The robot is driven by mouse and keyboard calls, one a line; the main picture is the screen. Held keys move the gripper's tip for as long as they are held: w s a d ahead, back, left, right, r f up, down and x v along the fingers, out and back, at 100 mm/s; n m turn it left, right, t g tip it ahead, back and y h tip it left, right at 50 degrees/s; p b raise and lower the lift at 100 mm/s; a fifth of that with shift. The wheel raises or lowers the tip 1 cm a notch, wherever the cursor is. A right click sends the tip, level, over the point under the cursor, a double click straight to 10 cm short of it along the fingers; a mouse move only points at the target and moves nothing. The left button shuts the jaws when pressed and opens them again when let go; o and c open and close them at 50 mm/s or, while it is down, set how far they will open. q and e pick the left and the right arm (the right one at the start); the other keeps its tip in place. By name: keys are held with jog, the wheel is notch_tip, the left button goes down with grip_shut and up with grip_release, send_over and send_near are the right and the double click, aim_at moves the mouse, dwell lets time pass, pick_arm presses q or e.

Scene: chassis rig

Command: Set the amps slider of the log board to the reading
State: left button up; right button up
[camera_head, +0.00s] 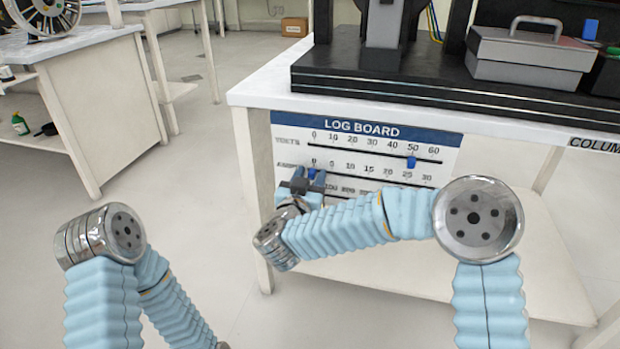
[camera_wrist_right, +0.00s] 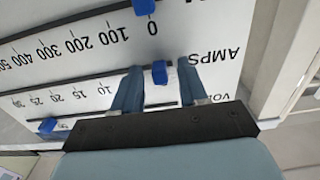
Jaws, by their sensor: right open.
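The log board (camera_head: 450,140) is a white panel with a blue title strip, on the front of the bench. Its amps slider (camera_wrist_right: 160,72) is a small blue knob at the 0 end of the amps slot; it also shows in the head view (camera_head: 312,173). My right gripper (camera_wrist_right: 159,76) is open, with one finger on each side of this knob. Gaps show between knob and fingers in the wrist view. In the head view the gripper (camera_head: 309,177) covers part of the amps row. My left gripper is out of view. No meter reading is visible.
The volts knob (camera_head: 411,162) sits near 50 on the row above. Another blue knob (camera_wrist_right: 143,7) sits at 0 on the row below. A grey case (camera_head: 528,55) stands on the black platform (camera_head: 400,88) on the bench. Open floor lies left of the board.

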aim_at(349, 174)
grip_shut()
jog(key=d, duration=0.2)
jog(key=s+d, duration=0.1)
jog(key=d, duration=0.2)
jog(key=s+d, duration=0.1)
jog(key=d, duration=0.2)
jog(key=shift+s, duration=0.1)
grip_release()
jog(key=v, duration=1.3)
jog(key=shift+s, duration=0.4)
jog(key=shift+a, duration=0.1)
